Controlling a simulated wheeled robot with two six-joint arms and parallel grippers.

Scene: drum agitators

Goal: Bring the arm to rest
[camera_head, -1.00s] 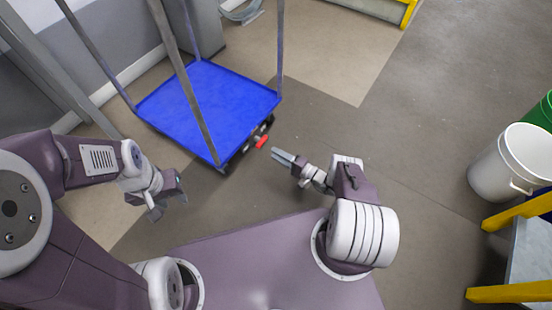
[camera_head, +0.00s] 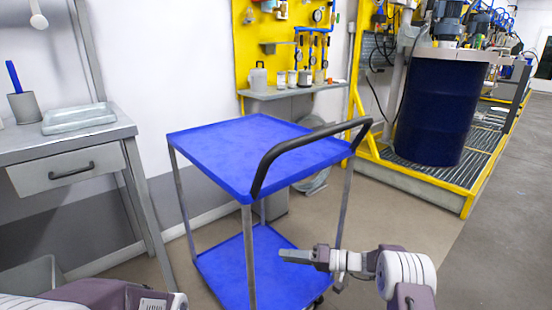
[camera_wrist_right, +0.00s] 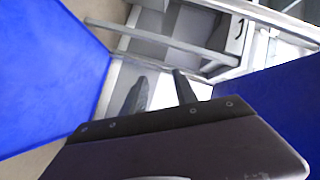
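My right arm comes in at the lower right of the head view. Its gripper (camera_head: 284,255) points left, in front of the blue cart's lower shelf (camera_head: 262,275) as seen from the head. I cannot tell whether it touches the cart. In the right wrist view the two dark fingers of this gripper (camera_wrist_right: 160,82) stand apart with nothing between them. Part of my left arm (camera_head: 120,294) shows at the bottom left of the head view. Its gripper is out of the frame.
The blue cart (camera_head: 240,148) with a black handle (camera_head: 305,145) stands close ahead. A grey workbench (camera_head: 70,150) with a drawer is at left. A dark blue drum (camera_head: 435,110) stands on a yellow-edged platform at right. Open floor (camera_head: 495,250) lies at the lower right.

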